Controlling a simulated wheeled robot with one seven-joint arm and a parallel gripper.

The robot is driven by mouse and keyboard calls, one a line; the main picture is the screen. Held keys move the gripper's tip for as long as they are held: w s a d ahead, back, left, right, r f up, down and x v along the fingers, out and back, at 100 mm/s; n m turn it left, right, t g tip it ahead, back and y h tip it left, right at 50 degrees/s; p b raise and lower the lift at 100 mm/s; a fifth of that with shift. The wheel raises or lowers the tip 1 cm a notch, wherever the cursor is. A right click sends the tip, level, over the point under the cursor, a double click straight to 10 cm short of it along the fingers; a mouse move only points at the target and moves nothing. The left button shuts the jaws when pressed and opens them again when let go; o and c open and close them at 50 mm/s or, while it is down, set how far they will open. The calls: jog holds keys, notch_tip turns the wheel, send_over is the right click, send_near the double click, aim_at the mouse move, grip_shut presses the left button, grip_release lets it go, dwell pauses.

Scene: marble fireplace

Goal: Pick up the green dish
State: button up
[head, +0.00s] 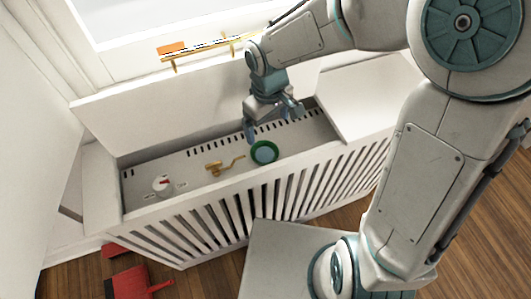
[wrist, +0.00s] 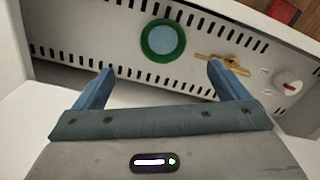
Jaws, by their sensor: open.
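The green dish (head: 264,152) sits on the grey slotted panel inside a white slatted cover, right of the middle. It is round with a green rim and a pale blue inside. In the wrist view the dish (wrist: 162,42) lies beyond the fingertips, between their lines. My gripper (head: 268,128) is open and empty, above the panel and apart from the dish. Its two blue fingers (wrist: 160,70) show spread in the wrist view. Nothing hides the dish in the wrist view.
A brass piece (head: 224,163) lies just left of the dish. A white knob with a red mark (head: 162,184) stands further left. The slatted front (head: 250,205) and raised back walls border the recess. A white lid (head: 368,98) covers the right end. An orange-ended brass item (head: 172,48) is on the sill.

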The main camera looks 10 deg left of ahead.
jog(key=b, duration=0.2)
send_over(266, 156)
jog(key=f, duration=0.8)
jog(key=shift+w+d, duration=0.1)
jog(key=shift+d, duration=0.1)
jog(key=f, duration=0.1)
jog(key=f+b, duration=0.1)
jog(key=f, duration=0.1)
jog(key=f+b, duration=0.1)
jog(key=f, duration=0.1)
jog(key=shift+a+f, duration=0.15)
jog(key=shift+a, duration=0.1)
jog(key=c, duration=1.1)
